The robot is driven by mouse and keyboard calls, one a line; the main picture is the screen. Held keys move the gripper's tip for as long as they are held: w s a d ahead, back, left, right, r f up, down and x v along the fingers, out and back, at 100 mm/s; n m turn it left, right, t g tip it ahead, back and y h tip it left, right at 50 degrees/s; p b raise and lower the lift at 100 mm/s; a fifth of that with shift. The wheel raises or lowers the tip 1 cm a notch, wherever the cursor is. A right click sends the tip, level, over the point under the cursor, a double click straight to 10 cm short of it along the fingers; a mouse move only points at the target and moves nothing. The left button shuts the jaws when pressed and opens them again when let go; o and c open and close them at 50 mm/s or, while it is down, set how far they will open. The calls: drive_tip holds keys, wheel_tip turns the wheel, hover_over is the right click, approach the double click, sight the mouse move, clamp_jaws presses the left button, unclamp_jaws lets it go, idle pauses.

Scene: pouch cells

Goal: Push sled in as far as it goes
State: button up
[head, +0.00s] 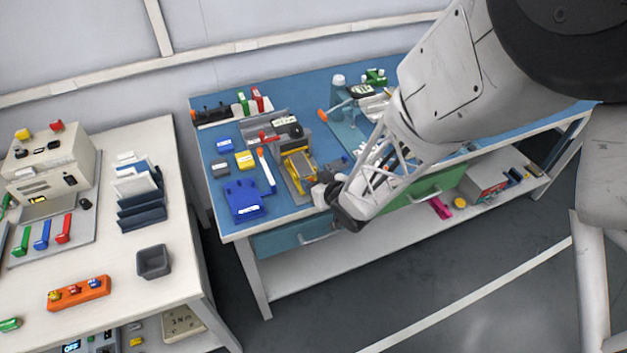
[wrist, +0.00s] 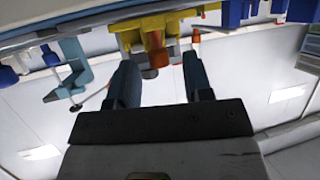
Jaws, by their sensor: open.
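A yellow fixture (head: 298,165) sits on a grey base plate near the front edge of the blue bench; I take the sled to be part of it, but cannot make out the sled's outline. My gripper (head: 322,190) is at the bench's front edge, just in front of the fixture. In the wrist view my gripper (wrist: 160,72) is open, its two dark fingers apart with nothing held between them. Whether a fingertip touches the fixture cannot be told.
A blue tray (head: 244,200) lies left of the fixture, with an orange-tipped white-and-blue tool (head: 266,168) between them. Yellow and blue boxes stand behind the tray. A teal press (head: 345,118) stands to the right. The floor in front of the bench is clear.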

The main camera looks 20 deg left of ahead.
drive_tip(key=v, duration=0.7)
drive_tip(key=shift+w, duration=0.1)
idle(1.0)
drive_tip(key=w+d+r+m+t+h, duration=0.1)
drive_tip(key=d+r+m+h, duration=0.3)
drive_tip(key=d+r, duration=0.6)
drive_tip(key=w+d+r+m+h, duration=0.1)
drive_tip(key=d+r+m+h, duration=0.3)
drive_tip(key=d, duration=1)
drive_tip(key=s+d+r+m+g+h, duration=0.1)
drive_tip(key=s+d+r+g, duration=0.1)
drive_tip(key=s, duration=0.4)
drive_tip(key=s+d+r+m+g+h, duration=0.1)
drive_tip(key=s+d+r, duration=0.4)
drive_tip(key=s+d, duration=0.1)
drive_tip(key=s+d+r+m+g+h, duration=0.1)
drive_tip(key=s+d+r, duration=0.3)
drive_tip(key=s, duration=0.4)
drive_tip(key=shift+d+m+g, duration=0.25)
drive_tip(key=shift+m+g, duration=0.15)
drive_tip(key=shift+g, duration=0.4)
